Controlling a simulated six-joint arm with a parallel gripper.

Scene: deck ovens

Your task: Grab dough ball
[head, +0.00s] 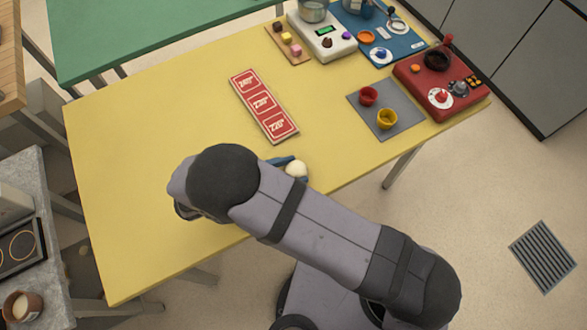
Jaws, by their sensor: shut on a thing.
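The dough ball (296,169) is a small cream-white ball near the front edge of the yellow table (130,170). My own arm hides the rest of the gripper and the lower side of the ball. I cannot tell whether the ball touches the table or is lifted.
A red card with white numbers (263,106) lies behind the ball. A grey mat (402,122) holds a red cup (368,96) and a yellow cup (387,119). A red device (410,75) and a white scale (336,48) stand farther back. The table's left side is clear.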

